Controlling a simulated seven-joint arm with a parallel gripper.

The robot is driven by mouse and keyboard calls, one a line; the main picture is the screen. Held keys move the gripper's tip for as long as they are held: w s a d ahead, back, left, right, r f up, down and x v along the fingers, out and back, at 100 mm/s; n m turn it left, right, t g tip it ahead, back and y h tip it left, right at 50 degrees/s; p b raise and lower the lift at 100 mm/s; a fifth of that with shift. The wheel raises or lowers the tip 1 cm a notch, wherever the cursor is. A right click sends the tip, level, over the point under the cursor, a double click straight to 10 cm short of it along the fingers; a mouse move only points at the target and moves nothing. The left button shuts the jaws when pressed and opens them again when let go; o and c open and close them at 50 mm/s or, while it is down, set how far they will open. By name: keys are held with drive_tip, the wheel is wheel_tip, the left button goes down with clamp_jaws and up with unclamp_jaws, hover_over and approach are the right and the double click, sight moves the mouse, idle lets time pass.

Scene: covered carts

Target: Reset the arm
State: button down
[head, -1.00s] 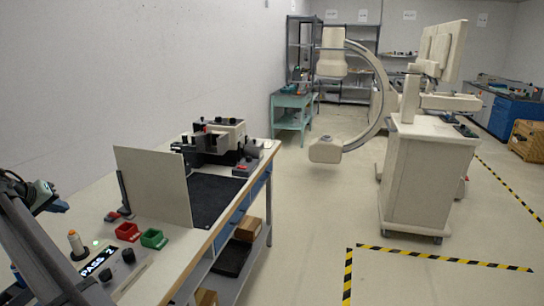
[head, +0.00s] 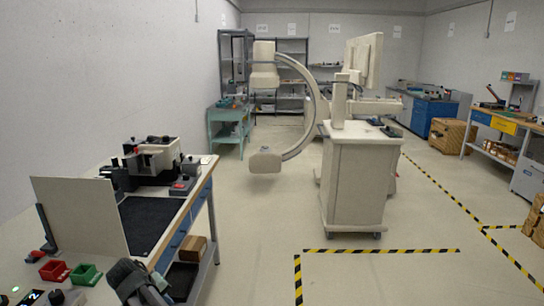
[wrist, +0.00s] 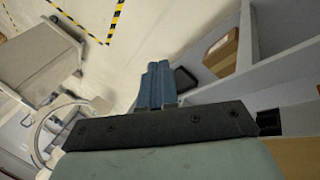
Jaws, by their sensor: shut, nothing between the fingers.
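My gripper shows in the wrist view, where its two blue fingers (wrist: 156,84) are closed against each other with nothing between them. It points down past the workbench edge, toward the lower shelf and the floor. In the head view, part of my arm (head: 135,283) shows at the bottom, in front of the workbench (head: 200,207). The fingertips are not clearly visible there.
On the bench stand an upright pale panel (head: 80,218), a red bin (head: 54,271), a green bin (head: 84,275) and a beige device (head: 155,155). A cardboard box (head: 192,249) sits on the lower shelf. A white cart (head: 355,185) with a C-arm stands beyond open floor.

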drive_tip(key=s+d+f+m+g+h, duration=0.1)
drive_tip(key=s+d+f+m+g, duration=0.15)
drive_tip(key=d+f, duration=1.25)
drive_tip(key=s+d+f+m+g, duration=0.1)
drive_tip(key=s+d+f+g, duration=0.15)
drive_tip(key=d+f, duration=1.25)
drive_tip(key=s+d+f+m+g+y, duration=0.1)
drive_tip(key=s+d+f+m+g, duration=0.2)
drive_tip(key=s+d+f, duration=0.3)
drive_tip(key=s+d+f+m+g+y, duration=0.2)
drive_tip(key=s+d+f, duration=0.3)
drive_tip(key=s+d, duration=1.1)
drive_tip(key=s+m+g, duration=0.1)
drive_tip(key=s, duration=0.5)
drive_tip(key=shift+s+f+g, duration=0.3)
drive_tip(key=shift+s+f, duration=0.1)
drive_tip(key=c, duration=1.8)
unclamp_jaws()
